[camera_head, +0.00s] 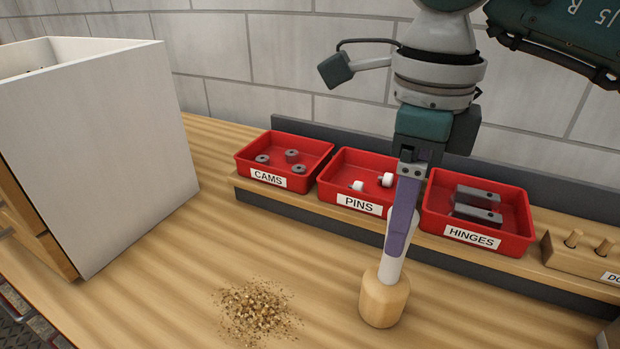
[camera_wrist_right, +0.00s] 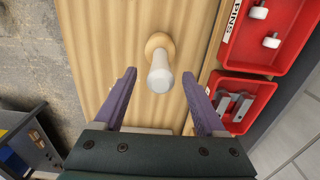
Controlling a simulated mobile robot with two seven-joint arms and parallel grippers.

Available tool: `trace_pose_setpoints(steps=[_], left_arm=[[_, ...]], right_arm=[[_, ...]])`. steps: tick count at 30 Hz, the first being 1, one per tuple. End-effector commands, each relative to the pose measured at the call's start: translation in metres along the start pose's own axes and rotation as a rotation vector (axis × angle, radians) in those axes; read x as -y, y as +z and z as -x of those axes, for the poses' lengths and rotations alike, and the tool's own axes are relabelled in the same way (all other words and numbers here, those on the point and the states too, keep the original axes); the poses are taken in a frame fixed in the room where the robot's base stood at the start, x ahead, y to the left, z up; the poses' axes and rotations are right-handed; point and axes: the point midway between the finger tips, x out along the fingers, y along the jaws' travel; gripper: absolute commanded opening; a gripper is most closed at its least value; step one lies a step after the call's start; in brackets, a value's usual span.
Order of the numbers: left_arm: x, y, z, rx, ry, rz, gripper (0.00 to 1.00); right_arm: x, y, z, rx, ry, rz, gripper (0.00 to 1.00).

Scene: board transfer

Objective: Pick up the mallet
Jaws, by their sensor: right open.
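The mallet stands upright on the wooden bench, its pale wood head (camera_head: 384,300) down and its white handle (camera_head: 392,268) up. In the right wrist view the white handle (camera_wrist_right: 160,74) points towards the camera, ahead of and between the finger lines. My right gripper (camera_head: 399,235) comes down from above, and its purple finger covers part of the handle in the head view. In the right wrist view my right gripper (camera_wrist_right: 163,92) is open, with its two purple fingers apart on either side of the handle's end. I cannot tell whether either finger touches it. My left gripper is not in view.
Red trays marked CAMS (camera_head: 268,180), PINS (camera_head: 342,200) and HINGES (camera_head: 440,233) stand on a rack behind the mallet. A pile of wood shavings (camera_head: 254,309) lies to its left. A white-sided box (camera_head: 100,150) stands at the left. A wooden dowel block (camera_head: 575,265) is at the right.

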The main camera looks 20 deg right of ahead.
Motion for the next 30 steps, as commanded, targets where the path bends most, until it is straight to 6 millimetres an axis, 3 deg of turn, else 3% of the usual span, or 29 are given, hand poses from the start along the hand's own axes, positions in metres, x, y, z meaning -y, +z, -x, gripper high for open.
trace_pose_setpoints(steps=[9,27,30], left_arm=[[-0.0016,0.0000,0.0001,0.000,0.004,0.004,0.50],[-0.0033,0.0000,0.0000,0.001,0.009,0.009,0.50],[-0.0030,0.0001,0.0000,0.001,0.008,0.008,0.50]], right_arm=[[0.0000,-0.0002,-0.0061,0.000,-0.001,0.001,0.71],[0.0001,-0.0001,-0.0056,0.000,-0.001,0.000,0.03],[0.0001,-0.0001,-0.0056,0.001,-0.001,0.000,0.00]])
